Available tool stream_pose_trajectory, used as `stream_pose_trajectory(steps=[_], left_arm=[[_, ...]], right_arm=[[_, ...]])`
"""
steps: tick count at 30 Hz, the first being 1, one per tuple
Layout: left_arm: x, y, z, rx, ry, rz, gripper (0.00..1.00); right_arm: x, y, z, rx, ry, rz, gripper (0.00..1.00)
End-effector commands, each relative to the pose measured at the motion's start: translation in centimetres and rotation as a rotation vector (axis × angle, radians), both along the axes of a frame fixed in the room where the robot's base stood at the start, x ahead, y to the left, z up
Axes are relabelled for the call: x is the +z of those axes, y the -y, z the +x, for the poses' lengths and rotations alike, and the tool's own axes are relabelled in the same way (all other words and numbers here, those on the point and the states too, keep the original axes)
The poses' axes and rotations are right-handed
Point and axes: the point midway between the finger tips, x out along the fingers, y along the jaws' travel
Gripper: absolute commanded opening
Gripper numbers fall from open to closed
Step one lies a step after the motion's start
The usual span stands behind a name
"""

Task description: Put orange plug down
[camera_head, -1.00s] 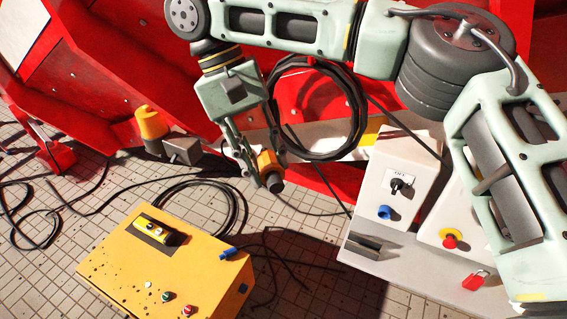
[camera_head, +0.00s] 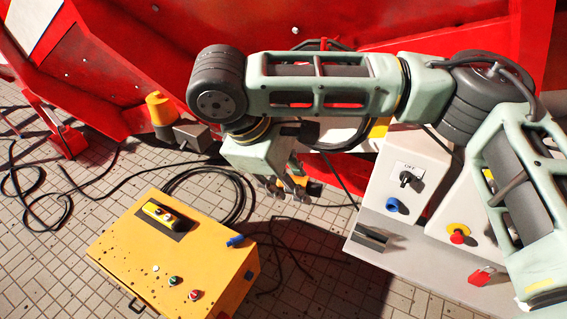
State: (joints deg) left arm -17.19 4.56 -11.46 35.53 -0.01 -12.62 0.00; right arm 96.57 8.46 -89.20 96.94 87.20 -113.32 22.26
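My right arm comes in from the right, with its gripper (camera_head: 285,190) pointing down above the tiled floor, left of the grey control boxes. The orange plug (camera_head: 314,187) shows as a small orange patch just right of and partly behind the fingers. Most of it is hidden. I cannot tell whether the fingers hold it or are apart from it, nor whether it rests on anything. My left gripper is not in view.
A yellow control box (camera_head: 185,250) with a blue plug (camera_head: 236,240) stands front left. A grey box with a switch (camera_head: 402,185) and an emergency stop (camera_head: 457,234) are at right. An orange-yellow beacon (camera_head: 160,108) stands by the red machine (camera_head: 120,60). Black cables lie on the floor.

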Motion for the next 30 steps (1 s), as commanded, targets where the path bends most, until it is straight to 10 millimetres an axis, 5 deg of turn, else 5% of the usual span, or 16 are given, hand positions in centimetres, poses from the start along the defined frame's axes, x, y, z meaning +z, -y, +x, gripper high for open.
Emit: stream_pose_trajectory(steps=[9,18,23,30], left_arm=[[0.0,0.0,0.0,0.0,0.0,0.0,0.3],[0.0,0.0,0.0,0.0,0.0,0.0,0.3],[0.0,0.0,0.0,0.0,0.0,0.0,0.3],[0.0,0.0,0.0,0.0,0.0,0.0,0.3]], right_arm=[[-2.4,1.3,-0.7,0.358,-0.001,0.001,0.04],[-2.9,1.5,-0.9,0.425,0.0,0.0,0.04],[-3.3,2.6,-1.0,0.326,-0.002,0.0,0.04],[-5.3,7.8,-2.6,-0.144,-0.003,-0.002,0.04]])
